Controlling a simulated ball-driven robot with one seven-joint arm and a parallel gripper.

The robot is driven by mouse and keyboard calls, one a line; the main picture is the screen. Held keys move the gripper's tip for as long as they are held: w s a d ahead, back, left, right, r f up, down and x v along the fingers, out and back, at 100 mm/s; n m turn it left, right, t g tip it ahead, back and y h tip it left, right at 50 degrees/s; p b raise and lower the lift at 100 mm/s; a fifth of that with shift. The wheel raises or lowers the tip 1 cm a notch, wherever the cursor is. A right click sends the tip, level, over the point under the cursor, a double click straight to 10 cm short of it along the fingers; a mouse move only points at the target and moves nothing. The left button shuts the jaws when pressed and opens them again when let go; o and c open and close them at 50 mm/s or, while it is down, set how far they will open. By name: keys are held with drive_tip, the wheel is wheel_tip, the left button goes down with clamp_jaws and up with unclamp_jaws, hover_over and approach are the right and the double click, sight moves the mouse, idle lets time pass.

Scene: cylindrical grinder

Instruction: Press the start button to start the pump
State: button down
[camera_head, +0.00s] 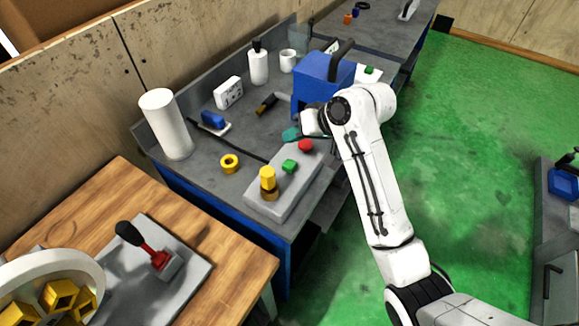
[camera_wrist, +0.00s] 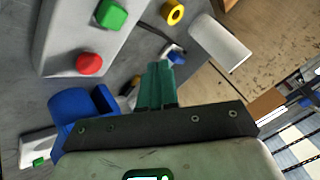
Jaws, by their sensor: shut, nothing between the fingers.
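A grey control box (camera_head: 262,202) sits at the bench's front edge in the head view. It carries a green button (camera_head: 289,166) in the middle, a red button (camera_head: 306,146) at the far end and a yellow knob (camera_head: 267,178) at the near end. My gripper (camera_head: 291,134) is shut and empty, above the bench just beyond the red button and apart from the box. In the wrist view, the teal fingers (camera_wrist: 159,72) are together; the green button (camera_wrist: 112,13) and red button (camera_wrist: 89,62) lie up and left of them. The yellow knob is outside that view.
A blue box with a black handle (camera_head: 322,72) stands beyond my gripper. A small white block with another green part (camera_head: 371,70) is behind it. A wooden table (camera_head: 215,262) adjoins in front.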

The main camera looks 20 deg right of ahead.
drive_tip(key=b, duration=0.4)
hover_over(293, 164)
wheel_tip(293, 164, down, 5)
drive_tip(key=shift+r, duration=0.15)
drive_tip(key=shift+f, duration=0.95)
idle(0.9)
drive_tip(key=shift+f, duration=0.4)
drive_tip(key=shift+f+b, duration=0.3)
drive_tip(key=shift+f, duration=0.3)
idle(0.9)
drive_tip(key=shift+r, duration=0.1)
drive_tip(key=shift+r+p, duration=0.95)
drive_tip(key=shift+p, duration=0.2)
